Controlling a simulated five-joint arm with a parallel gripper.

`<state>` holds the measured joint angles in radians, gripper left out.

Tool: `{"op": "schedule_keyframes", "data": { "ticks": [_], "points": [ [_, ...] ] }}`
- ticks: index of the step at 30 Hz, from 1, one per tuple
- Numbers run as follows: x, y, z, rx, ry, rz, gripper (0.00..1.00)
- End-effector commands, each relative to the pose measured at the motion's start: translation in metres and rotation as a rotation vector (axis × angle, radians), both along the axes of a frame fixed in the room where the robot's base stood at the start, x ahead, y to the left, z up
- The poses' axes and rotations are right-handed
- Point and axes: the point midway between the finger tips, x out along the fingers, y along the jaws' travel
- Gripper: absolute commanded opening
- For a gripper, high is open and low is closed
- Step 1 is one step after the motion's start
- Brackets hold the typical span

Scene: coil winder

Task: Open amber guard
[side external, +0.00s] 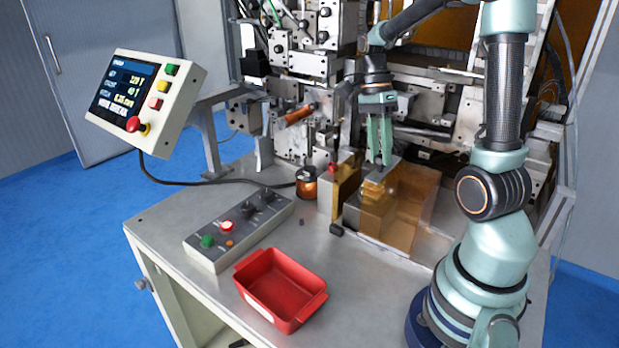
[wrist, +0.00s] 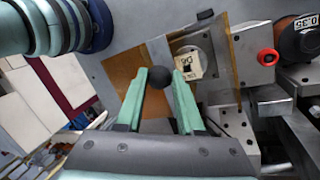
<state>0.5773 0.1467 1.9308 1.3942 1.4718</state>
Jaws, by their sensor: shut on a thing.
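The amber guard (side external: 412,195) is a see-through amber box on the right of the bench, in front of the machine. Amber panels of it also show in the wrist view (wrist: 122,75). My gripper (side external: 379,162) points down at the guard's back left top. In the wrist view, its green fingers are shut on a round black knob (wrist: 158,76). The knob is hidden in the side view, and I cannot tell how it joins the guard. A labelled pale block (wrist: 188,64) lies beyond the right fingertip.
A copper wire spool (side external: 306,187) and an upright amber plate (side external: 346,180) stand left of the guard. A red tray (side external: 280,289) and a button box (side external: 238,229) sit at the front. A small black knob (side external: 336,229) is at the guard's front left. Machine parts crowd the back.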

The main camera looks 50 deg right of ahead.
Motion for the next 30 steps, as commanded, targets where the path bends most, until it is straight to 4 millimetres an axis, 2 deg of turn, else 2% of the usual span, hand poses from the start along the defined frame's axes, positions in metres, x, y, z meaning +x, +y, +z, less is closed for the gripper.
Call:
{"op": "schedule_keyframes", "data": {
  "ticks": [10,19,20,21,22,30],
  "points": [
    [-0.031,-0.001,0.001,0.011,-0.016,-0.009,0.0],
    [-0.033,0.0,0.001,0.013,-0.016,-0.007,0.0],
    [-0.033,0.0,0.001,0.013,-0.016,-0.007,0.41],
    [-0.033,0.0,0.001,0.013,-0.016,-0.007,0.56],
    [-0.033,0.0,0.001,0.013,-0.016,-0.007,0.67],
    [-0.033,0.0,0.001,0.014,-0.015,-0.007,0.67]
  ]
}}
